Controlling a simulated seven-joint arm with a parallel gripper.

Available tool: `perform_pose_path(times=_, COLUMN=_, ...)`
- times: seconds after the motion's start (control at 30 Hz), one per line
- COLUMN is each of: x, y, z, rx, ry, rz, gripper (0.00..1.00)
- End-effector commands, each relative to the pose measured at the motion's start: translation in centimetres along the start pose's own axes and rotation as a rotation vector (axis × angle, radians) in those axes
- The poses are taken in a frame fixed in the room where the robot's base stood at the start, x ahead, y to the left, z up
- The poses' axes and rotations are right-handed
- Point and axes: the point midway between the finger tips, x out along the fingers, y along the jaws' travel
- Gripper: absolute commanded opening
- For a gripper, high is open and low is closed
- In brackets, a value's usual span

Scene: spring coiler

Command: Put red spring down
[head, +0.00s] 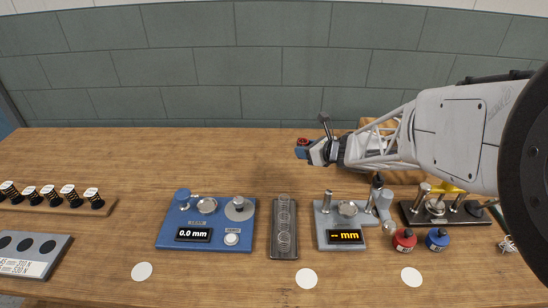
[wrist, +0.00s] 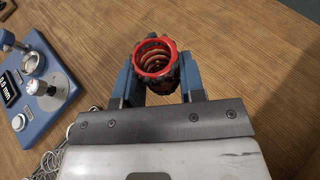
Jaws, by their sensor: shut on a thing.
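My gripper (head: 302,149) is stretched out to the left over the rear middle of the wooden table. It is shut on the red spring (wrist: 156,58), which sits between the two blue fingers in the wrist view. I look into the open end of its coil there. In the head view the red spring (head: 303,141) shows as a small red ring at the fingertips. Bare table lies behind it in the wrist view. I cannot tell exactly how high it is above the wood.
A blue gauge (head: 168,238) reading 0.0 mm, a dark tray (head: 284,251) and a grey gauge (head: 320,228) stand in front. A rack of black springs (head: 104,207) is at left. Red (head: 404,239) and blue (head: 437,239) pots stand at right. The rear left table is clear.

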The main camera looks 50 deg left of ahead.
Motion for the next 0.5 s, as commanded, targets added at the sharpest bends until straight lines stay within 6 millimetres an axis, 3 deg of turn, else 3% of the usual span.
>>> perform_pose_path(times=0.5, x=1.7, y=4.1, z=-1.4, rx=-0.08, ry=-0.005, rz=0.2, gripper=0.12)
